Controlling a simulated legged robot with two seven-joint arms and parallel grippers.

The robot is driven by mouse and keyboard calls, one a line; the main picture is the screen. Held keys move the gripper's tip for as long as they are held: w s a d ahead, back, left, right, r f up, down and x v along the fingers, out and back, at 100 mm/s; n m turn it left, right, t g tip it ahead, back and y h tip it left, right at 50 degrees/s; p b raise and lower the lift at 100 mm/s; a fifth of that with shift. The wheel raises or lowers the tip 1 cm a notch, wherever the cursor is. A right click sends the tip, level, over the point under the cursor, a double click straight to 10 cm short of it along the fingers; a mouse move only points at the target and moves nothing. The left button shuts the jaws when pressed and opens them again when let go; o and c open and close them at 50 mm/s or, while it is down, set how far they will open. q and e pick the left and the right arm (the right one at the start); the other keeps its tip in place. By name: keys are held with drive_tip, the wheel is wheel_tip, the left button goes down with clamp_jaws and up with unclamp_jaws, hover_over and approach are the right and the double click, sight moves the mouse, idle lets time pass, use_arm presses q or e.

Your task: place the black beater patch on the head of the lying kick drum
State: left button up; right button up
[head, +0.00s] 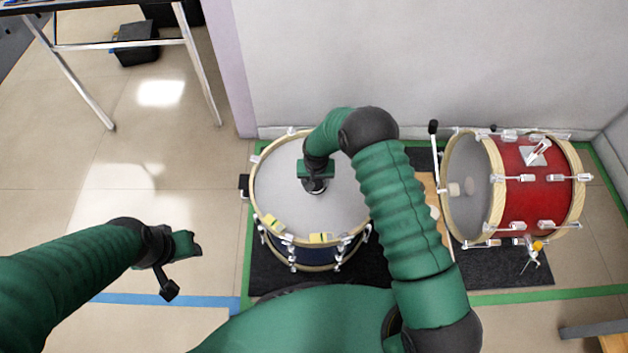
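The lying kick drum has a blue shell and a pale grey head (345,205) facing up, in the middle of the head view.
A dark mat (300,285) lies underneath.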

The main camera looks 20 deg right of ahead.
drive_tip(key=shift+o, duration=1.4)
drive_tip(key=shift+r, duration=0.15)
drive_tip(key=s+r+n+p, duration=0.1)
drive_tip(key=s+r+p, duration=0.2)
drive_tip(key=r, duration=0.7)
drive_tip(key=s+r+p, duration=0.2)
drive_tip(key=s+r, duration=0.1)
drive_tip(key=r, duration=0.6)
drive_tip(key=s+d+r+n, duration=0.1)
drive_tip(key=s+r, duration=0.4)
drive_tip(key=s, duration=0.3)
drive_tip(key=s+d+r+n, duration=0.1)
drive_tip(key=s+d+r, duration=0.1)
drive_tip(key=s+r, duration=0.3)
drive_tip(key=s, duration=0.3)
drive_tip(key=shift+t, duration=0.4)
drive_tip(key=shift+s+d+r, duration=0.1)
